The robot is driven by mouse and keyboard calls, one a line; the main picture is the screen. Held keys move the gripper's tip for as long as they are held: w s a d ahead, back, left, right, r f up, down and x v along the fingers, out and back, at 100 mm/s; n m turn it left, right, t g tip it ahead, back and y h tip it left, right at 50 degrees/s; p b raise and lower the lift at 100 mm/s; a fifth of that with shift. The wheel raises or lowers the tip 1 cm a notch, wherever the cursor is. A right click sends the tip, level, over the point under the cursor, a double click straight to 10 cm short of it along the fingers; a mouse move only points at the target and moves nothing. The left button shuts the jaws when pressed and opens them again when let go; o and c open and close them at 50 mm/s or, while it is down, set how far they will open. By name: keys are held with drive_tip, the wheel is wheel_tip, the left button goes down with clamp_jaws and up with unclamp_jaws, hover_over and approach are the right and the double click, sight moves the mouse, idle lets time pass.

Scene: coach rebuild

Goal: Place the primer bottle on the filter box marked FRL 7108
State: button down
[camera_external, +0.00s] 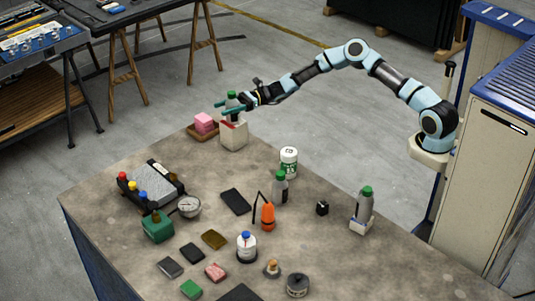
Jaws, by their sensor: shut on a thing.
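My gripper (233,107) is at the far corner of the workbench, its teal fingers shut on a grey bottle with a green cap (232,95). This bottle is upright, directly over a white box with a red mark (234,136). Its lower part is hidden by the fingers, so I cannot tell whether it touches the box. A similar green-capped grey bottle (280,190) stands mid-bench. Another (365,206) stands on or in a small white box (360,227) at the right. No lettering is readable, so I cannot tell which box is marked FRL 7108 or confirm which bottle is primer.
A pink block on a brown tray (203,132) sits just left of the white box. A white-and-green canister (289,161), an orange oil can (267,217), a gauge (189,207) and several small pads lie across the workbench (328,262). Open floor surrounds the far corner.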

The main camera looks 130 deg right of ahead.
drive_tip(key=shift+f, duration=0.15)
drive_tip(key=shift+c, duration=0.4)
unclamp_jaws()
drive_tip(key=shift+s, duration=0.15)
drive_tip(key=b+v, duration=0.4)
drive_tip(key=v, duration=0.7)
drive_tip(key=shift+s, duration=0.35)
